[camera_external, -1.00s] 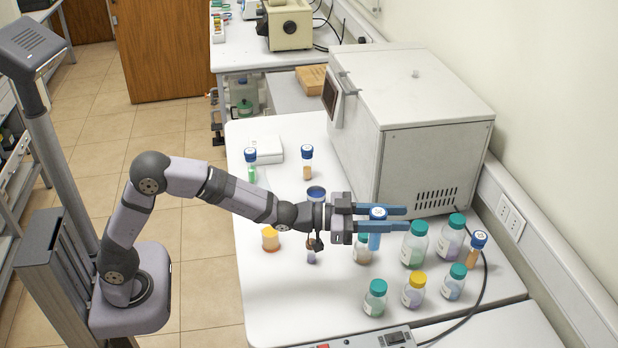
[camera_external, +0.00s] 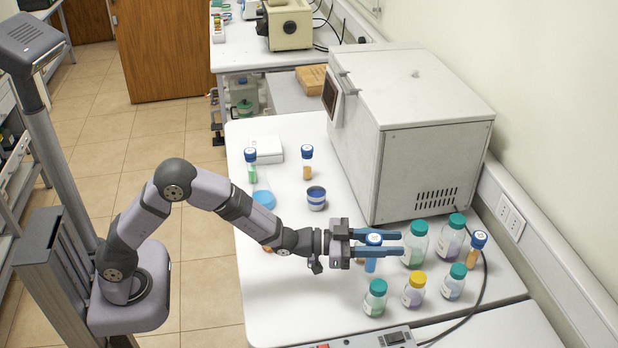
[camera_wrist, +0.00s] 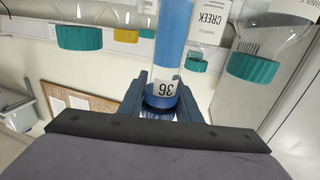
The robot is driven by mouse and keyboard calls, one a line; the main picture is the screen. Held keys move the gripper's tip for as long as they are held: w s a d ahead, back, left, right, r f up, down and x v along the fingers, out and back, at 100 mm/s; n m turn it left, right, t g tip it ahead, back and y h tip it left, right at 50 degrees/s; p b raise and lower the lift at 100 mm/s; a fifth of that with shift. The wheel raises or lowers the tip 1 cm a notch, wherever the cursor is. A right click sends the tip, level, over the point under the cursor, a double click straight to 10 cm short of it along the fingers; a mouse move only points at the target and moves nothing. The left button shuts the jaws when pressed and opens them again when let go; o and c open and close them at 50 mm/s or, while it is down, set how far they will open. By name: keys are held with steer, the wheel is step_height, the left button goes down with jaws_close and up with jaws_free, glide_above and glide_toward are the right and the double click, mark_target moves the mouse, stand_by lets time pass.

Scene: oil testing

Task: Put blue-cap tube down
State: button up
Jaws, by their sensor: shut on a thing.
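The blue-cap tube (camera_external: 370,265) holds blue liquid and stands upright between the blue fingers of my gripper (camera_external: 400,243), which is shut on it near its cap. In the wrist view the tube (camera_wrist: 172,40) appears inverted, with its label reading 36 near the cap between the fingers. The tube's lower end is near the table (camera_external: 290,290); I cannot tell whether it touches. Other blue-capped tubes stand apart: one green (camera_external: 251,166) and one orange (camera_external: 307,163) at the far left, one orange (camera_external: 474,251) at the right.
Several bottles crowd close to the right: teal-capped ones (camera_external: 415,246), (camera_external: 375,298) and a yellow-capped one (camera_external: 414,290). A large white machine (camera_external: 430,150) stands behind. The table's front left is clear.

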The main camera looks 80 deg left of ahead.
steer(key=shift+f+p, duration=0.3)
steer(key=shift+f, duration=1.55)
steer(key=shift+f, duration=0.2)
steer(key=o, duration=1.1)
steer(key=shift+r, duration=0.25)
steer(key=b+v, duration=0.2)
steer(key=v, duration=1)
steer(key=shift+b, duration=0.4)
steer(key=shift+a, duration=0.1)
